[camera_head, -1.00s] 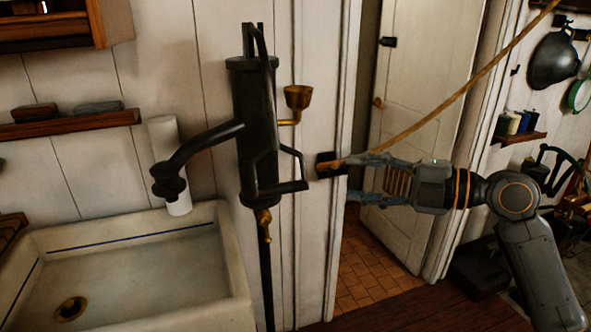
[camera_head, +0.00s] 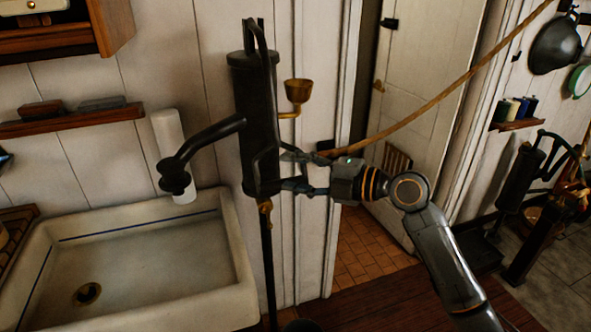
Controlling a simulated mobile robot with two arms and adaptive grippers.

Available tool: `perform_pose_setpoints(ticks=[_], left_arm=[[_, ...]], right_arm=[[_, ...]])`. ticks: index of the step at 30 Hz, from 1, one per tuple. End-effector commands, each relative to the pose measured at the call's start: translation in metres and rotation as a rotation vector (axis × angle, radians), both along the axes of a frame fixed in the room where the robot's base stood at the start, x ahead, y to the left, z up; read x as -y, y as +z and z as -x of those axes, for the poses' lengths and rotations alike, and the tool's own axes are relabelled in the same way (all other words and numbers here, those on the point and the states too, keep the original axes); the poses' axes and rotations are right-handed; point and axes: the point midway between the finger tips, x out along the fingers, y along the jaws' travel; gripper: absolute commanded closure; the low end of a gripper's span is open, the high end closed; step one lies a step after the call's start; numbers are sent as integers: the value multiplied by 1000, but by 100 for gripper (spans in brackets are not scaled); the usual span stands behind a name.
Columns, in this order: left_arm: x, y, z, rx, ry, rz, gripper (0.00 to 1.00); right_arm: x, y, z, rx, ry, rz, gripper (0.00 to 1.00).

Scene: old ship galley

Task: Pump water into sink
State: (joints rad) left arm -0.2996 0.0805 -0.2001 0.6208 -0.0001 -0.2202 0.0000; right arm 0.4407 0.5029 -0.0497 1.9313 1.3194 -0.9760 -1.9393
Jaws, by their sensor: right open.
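The black hand pump (camera_head: 255,120) stands upright against the white plank wall, with its spout (camera_head: 208,140) reaching left over the sink's back edge. Its lever rises over the top and comes down along the pump's right side. The white sink (camera_head: 225,290) is at the lower left, with a brass drain (camera_head: 87,293) and no water visible in it. My right gripper (camera_head: 284,171) is open at the pump's right side, its fingertips by the lower lever handle. I cannot tell whether they touch the handle, which is partly hidden there. My left gripper is out of view.
A brass cup (camera_head: 298,91) sticks out just right of the pump. A rope (camera_head: 440,98) slants across the doorway above my right arm. A white door (camera_head: 420,110) stands behind. A wooden shelf (camera_head: 70,121) is above the sink.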

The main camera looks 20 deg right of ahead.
Motion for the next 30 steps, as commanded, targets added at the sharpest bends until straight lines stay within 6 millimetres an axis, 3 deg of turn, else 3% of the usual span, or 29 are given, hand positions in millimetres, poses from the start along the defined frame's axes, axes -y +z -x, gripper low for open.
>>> perform_pose_setpoints(ticks=[2, 9, 10, 18, 25, 30], left_arm=[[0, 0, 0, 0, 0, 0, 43], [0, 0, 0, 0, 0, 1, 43], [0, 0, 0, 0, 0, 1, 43], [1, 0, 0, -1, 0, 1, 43], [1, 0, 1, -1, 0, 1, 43], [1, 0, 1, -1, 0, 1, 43]], right_arm=[[0, 0, 0, 0, 0, 0, 52], [0, 0, 0, -1, 0, -1, 98], [0, 0, 0, -1, 0, -1, 100], [0, 0, 0, -1, 0, -1, 100], [0, 0, 0, -1, 0, -1, 55], [0, 0, 0, -1, 0, -1, 52]])
